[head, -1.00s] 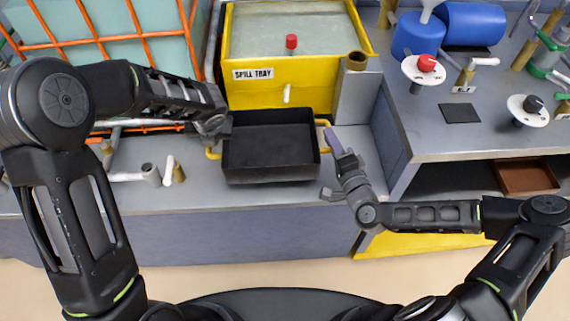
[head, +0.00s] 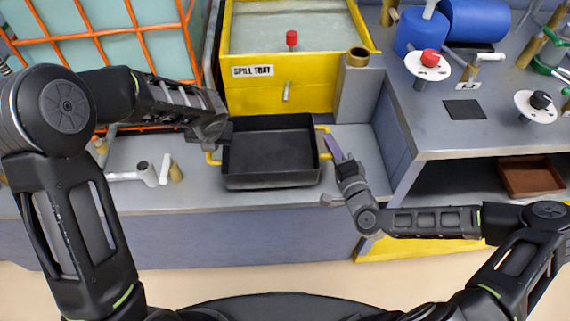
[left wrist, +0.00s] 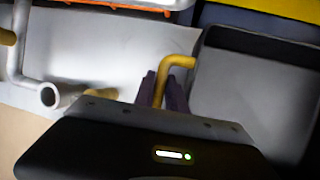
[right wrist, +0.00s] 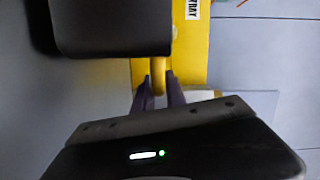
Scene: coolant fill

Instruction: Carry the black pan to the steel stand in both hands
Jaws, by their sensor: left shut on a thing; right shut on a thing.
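The black pan (head: 270,160), a shallow open box, is level and looks empty in front of the yellow spill tray in the head view. It has yellow handles at both sides. My left gripper (head: 215,143) is shut on its left handle; in the left wrist view the dark fingers (left wrist: 163,88) close around the bent yellow handle (left wrist: 179,63). My right gripper (head: 331,152) is shut on its right handle; in the right wrist view its fingers (right wrist: 160,90) hold the handle (right wrist: 161,70) beside the pan (right wrist: 112,30). I cannot surely identify the steel stand.
The spill tray (head: 282,88) stands close behind the pan. A grey block with a brass cup (head: 357,57) is behind right. White pipe fittings (head: 150,173) lie left. The right bench holds red (head: 430,58) and black (head: 541,99) knobs and a blue drum (head: 474,24).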

